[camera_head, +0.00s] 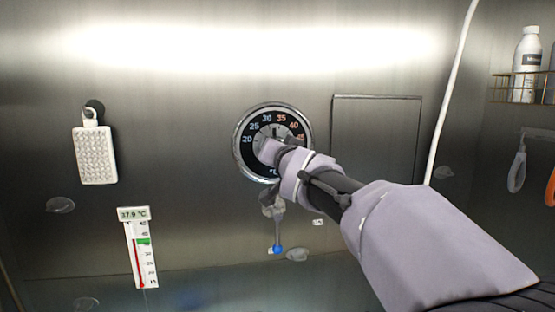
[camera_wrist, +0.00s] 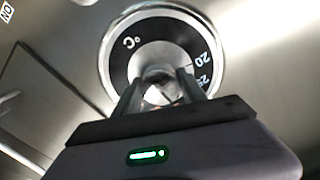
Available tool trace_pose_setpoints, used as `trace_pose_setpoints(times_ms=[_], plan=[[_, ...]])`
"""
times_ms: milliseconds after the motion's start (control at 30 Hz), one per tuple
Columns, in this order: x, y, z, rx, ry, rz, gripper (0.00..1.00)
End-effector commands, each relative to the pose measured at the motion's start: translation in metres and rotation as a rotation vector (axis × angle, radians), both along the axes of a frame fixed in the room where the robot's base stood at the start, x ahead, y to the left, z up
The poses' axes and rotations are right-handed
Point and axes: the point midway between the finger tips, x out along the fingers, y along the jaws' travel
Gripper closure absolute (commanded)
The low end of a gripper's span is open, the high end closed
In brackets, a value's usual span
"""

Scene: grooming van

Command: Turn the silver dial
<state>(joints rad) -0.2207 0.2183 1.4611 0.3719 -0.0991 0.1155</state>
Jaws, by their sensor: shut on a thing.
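The silver dial (camera_head: 261,134) is a round knob on the metal wall, inside a black scale ring marked from 20 to 45 with a silver rim. In the wrist view the dial (camera_wrist: 160,92) sits between the fingers, with the scale ring and "°C" around it. My gripper (camera_head: 276,147) reaches in from the lower right and covers the lower right of the dial. In the wrist view my gripper (camera_wrist: 163,85) is shut on the dial's middle.
A white brush-like block (camera_head: 95,155) hangs at left. A rectangular panel (camera_head: 376,138) is right of the dial. A small tap with a blue tip (camera_head: 278,249) is below it. A white hose (camera_head: 452,95) and a wire rack with a bottle (camera_head: 527,62) are at right.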

Motion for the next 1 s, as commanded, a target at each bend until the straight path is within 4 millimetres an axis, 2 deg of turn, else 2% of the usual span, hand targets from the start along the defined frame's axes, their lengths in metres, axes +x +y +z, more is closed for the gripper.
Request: trace_pose_setpoints(times_ms=[400,1000], plan=[[0.0002,0.0001,-0.0006,0.232,0.047,0.0,0.92],[0.0001,0.0002,0.0004,0.293,0.06,0.0,0.92]])
